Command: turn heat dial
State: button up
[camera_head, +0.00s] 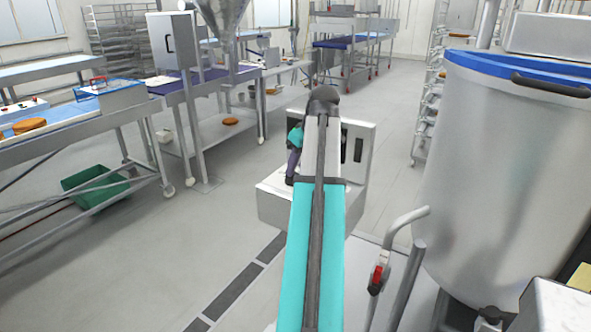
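No heat dial can be made out in the head view. A pale metal machine (357,150) with an upright panel and dark slots stands in the middle, partly hidden behind my arm. My teal and grey arm runs up from the bottom centre and bends over in front of this machine. The small teal and dark purple end of my arm, with my gripper (291,178), hangs at the machine's left side, low over its pale top. The fingers are too small and dark to make out, and contact with the machine cannot be told.
A large steel vat (495,190) with a blue rim stands close on the right. A metal handle with a red part (377,278) rises before it. A conveyor table (75,130) and a green crate (95,187) are at left. The grey floor at left centre is clear.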

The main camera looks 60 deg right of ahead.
jog(key=shift+x, duration=1.2)
grip_shut()
